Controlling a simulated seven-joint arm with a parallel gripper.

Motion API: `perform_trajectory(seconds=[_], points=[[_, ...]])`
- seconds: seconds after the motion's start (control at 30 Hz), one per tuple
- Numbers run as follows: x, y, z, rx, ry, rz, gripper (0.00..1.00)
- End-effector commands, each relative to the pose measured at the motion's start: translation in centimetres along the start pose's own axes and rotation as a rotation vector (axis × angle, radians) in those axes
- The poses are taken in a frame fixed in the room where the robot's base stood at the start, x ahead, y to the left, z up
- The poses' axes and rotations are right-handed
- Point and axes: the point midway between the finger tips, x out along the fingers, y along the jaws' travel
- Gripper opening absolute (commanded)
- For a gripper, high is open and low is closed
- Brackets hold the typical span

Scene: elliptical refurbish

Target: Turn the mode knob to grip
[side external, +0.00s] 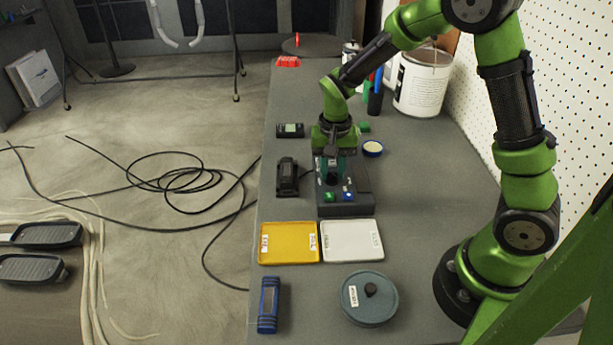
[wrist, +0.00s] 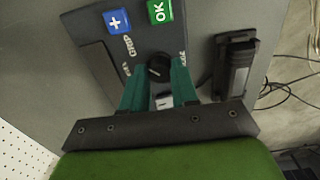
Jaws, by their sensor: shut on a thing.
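The mode knob (wrist: 158,68) is a round black knob on a dark grey control box (side external: 347,210). In the wrist view it sits between the tips of the two teal fingers of my gripper (wrist: 158,72). The fingers are shut on the knob. In the side view my gripper (side external: 332,172) points down at the box and hides the knob. The label "GRIP" (wrist: 128,45) is printed on the box, left of the knob in the wrist view. Other labels near the fingers are partly hidden. Which way the knob points is not clear.
A black device (side external: 287,177) stands beside the box. A yellow tray (side external: 289,243) and a white tray (side external: 352,241) lie in front. A round teal lidded container (side external: 369,310) is nearer.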

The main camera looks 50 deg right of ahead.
Motion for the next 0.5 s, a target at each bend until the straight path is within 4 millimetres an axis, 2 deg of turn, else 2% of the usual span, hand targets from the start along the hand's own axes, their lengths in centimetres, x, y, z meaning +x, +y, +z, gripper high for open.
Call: perform_trajectory(seconds=[0.17, 0.2, 0.33, 0.5], points=[[-0.09, -0.01, -0.02, 0.003, 0.000, -0.001, 0.00], [-0.09, -0.01, -0.02, 0.002, 0.000, -0.002, 0.33], [-0.06, -0.01, -0.02, 0.001, 0.000, -0.001, 0.53], [-0.03, 0.00, -0.01, 0.000, 0.000, -0.001, 0.54]])
